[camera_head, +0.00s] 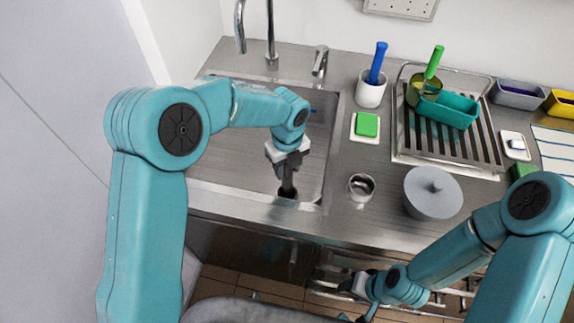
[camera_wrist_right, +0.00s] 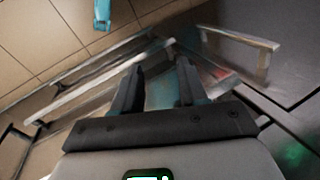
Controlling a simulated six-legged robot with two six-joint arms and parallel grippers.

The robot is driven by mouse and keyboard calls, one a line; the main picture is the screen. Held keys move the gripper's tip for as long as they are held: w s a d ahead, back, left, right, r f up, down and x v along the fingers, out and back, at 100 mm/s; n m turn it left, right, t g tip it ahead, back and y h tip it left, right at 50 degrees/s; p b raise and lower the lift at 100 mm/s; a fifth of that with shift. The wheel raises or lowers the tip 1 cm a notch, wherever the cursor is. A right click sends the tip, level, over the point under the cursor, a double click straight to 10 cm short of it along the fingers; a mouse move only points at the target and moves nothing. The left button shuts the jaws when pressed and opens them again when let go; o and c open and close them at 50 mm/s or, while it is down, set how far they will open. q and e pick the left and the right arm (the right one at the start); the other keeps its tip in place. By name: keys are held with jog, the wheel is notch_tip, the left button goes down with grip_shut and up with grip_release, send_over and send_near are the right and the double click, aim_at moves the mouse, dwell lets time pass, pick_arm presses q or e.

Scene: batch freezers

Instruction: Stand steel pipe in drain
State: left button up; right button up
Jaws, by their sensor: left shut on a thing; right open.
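My left gripper (camera_head: 288,188) points straight down inside the sink (camera_head: 225,150), near its front edge. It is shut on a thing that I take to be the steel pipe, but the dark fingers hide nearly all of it. The drain cannot be made out; the gripper covers the sink floor below it. My right gripper (camera_head: 350,285) hangs low in front of the counter. In the right wrist view its two dark fingers (camera_wrist_right: 157,85) stand apart with nothing between them.
A tall faucet (camera_head: 270,35) stands behind the sink. Right of the sink are a small steel cup (camera_head: 361,187), a grey lidded pot (camera_head: 433,192), a green sponge (camera_head: 367,124), a white cup (camera_head: 371,92) with a blue-handled brush, and a dish rack (camera_head: 415,150) holding a teal tub (camera_head: 449,110).

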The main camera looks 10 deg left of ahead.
pick_arm(q)
jog(key=shift+f+b, duration=0.35)
jog(key=shift+f, duration=0.2)
jog(key=o, duration=0.7)
jog(key=shift+c, duration=0.2)
notch_tip(320, 180, up, 11)
jog(key=p, duration=0.8)
jog(key=shift+p, duration=0.4)
jog(key=shift+d, duration=0.1)
